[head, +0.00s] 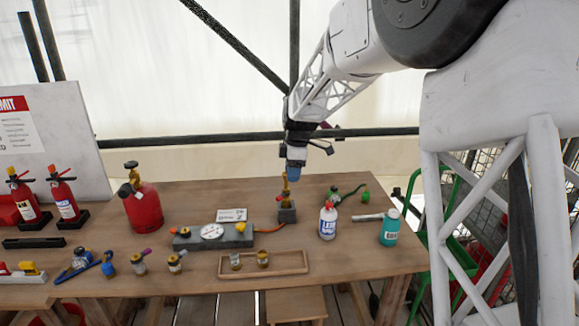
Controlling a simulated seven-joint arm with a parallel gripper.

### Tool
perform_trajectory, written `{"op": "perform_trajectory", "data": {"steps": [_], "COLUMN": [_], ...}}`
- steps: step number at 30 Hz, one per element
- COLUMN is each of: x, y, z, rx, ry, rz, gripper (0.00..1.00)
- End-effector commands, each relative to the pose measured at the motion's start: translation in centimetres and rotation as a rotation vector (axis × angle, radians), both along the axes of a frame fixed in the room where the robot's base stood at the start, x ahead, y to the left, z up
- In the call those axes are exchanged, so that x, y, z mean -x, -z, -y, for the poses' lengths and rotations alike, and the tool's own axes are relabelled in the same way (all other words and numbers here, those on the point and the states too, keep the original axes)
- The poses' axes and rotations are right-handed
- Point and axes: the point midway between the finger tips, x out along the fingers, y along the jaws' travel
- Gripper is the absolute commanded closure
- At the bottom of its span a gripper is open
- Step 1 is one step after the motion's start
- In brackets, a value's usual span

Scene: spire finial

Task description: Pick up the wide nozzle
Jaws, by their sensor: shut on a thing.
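My gripper (294,166) points down above the back middle of the table, its blue-tipped end shut at the top of a narrow brass piece (286,188). This brass piece rises from a small dark grey block (287,213); whether it touches the block is too small to tell. Two small brass-coloured pieces, one at the left (235,261) and one at the right (263,259), stand in a shallow wooden tray (290,270). I cannot tell from this view which brass piece is the wide nozzle.
A red gas canister (144,209) and a grey gauge block (213,237) stand left of my gripper. A white bottle (328,222) and a teal bottle (390,228) stand to its right.

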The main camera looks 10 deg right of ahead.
Motion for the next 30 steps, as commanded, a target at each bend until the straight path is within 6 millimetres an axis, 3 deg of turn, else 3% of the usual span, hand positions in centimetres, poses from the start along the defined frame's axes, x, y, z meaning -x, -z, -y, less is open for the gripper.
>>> {"op": "perform_trajectory", "data": {"steps": [6,12,30], "x": [2.6,4.0,4.5], "y": [-0.2,-0.4,-0.4], "z": [0.3,0.4,0.5], "rx": [0.0,0.0,0.0], "ry": [0.0,0.0,0.0], "rz": [-0.001,0.0,0.0], "gripper": [0.86,0.86,0.86]}}
